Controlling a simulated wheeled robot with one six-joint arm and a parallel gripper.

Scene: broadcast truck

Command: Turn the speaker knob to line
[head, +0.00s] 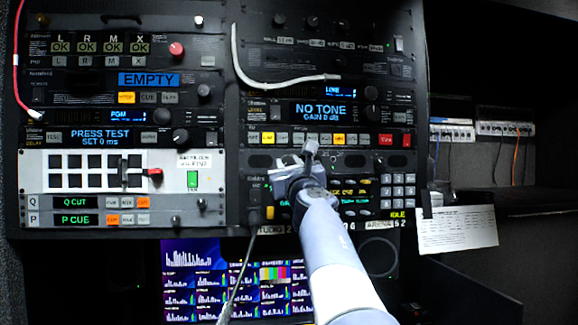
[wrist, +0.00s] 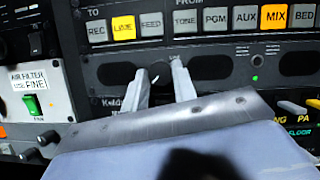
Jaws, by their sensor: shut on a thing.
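The speaker knob (wrist: 160,73) is a small dark round knob on a dark panel in the wrist view. A short pale pointer mark shows on it, tilted up to the right. My gripper (wrist: 160,80) has one pale finger on each side of the knob and is shut on it. Tiny print sits above the knob, too small to read surely. In the head view my gripper (head: 303,158) is at the panel under the button row, and it hides the knob.
A button row (wrist: 197,20) with LINE and MIX lit runs just above the knob. Dark oval recesses (wrist: 118,73) flank it. An air filter panel with a green switch (wrist: 32,105) is at left. A white cable (head: 238,60) hangs at upper middle, and a grey cable (head: 240,280) lower down.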

